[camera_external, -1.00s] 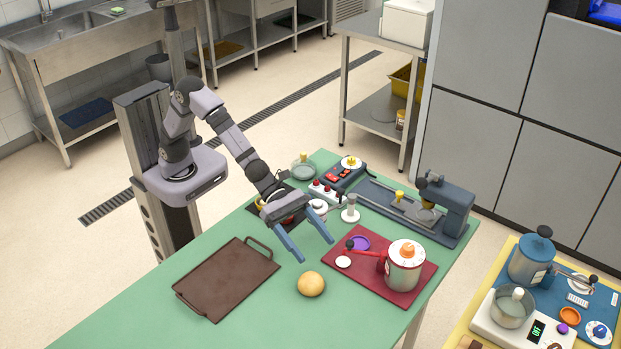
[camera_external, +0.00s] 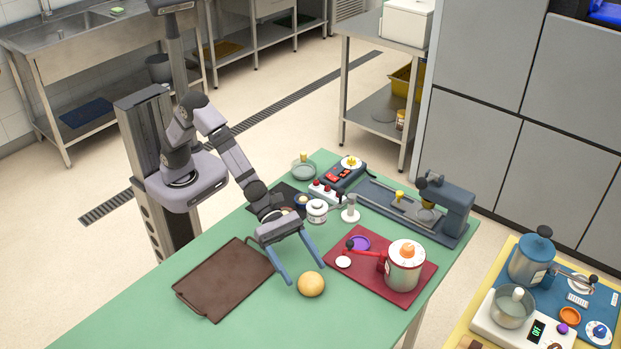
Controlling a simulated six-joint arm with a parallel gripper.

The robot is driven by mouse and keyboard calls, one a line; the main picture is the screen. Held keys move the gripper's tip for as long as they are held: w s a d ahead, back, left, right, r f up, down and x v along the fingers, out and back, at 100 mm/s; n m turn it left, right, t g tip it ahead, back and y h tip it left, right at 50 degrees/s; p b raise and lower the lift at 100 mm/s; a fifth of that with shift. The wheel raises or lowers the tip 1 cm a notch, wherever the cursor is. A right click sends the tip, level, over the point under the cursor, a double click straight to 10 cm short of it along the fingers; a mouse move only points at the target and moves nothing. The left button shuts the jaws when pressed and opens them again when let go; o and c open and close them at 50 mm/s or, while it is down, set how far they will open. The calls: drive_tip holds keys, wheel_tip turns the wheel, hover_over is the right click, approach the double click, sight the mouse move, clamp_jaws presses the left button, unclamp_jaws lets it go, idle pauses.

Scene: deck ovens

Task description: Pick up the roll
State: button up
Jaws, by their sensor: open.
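The roll (camera_external: 311,284) is a round, golden-tan bun resting on the green table (camera_external: 135,318) near its front middle. My gripper (camera_external: 306,275) is open, with its two blue fingers spread and pointing down toward the front. The right fingertip is close behind the roll, and the left fingertip is just to the roll's left. I cannot tell from this view whether either finger touches the roll. Nothing is held between the fingers.
A brown tray (camera_external: 222,281) with handles lies left of my gripper. A red mat (camera_external: 400,299) with a metal pot (camera_external: 403,268) lies right of the roll. Several small devices and a blue press (camera_external: 447,205) stand farther back. The table's front left is clear.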

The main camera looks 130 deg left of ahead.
sight(307, 276)
drive_tip(key=p+x, duration=0.1)
drive_tip(key=x, duration=0.2)
drive_tip(key=shift+w+d+r, duration=0.1)
drive_tip(key=shift+w+r, duration=0.05)
drive_tip(key=shift+w, duration=0.05)
drive_tip(key=shift+p+x, duration=0.3)
drive_tip(key=shift+x, duration=0.6)
drive_tip(key=c, duration=1.1)
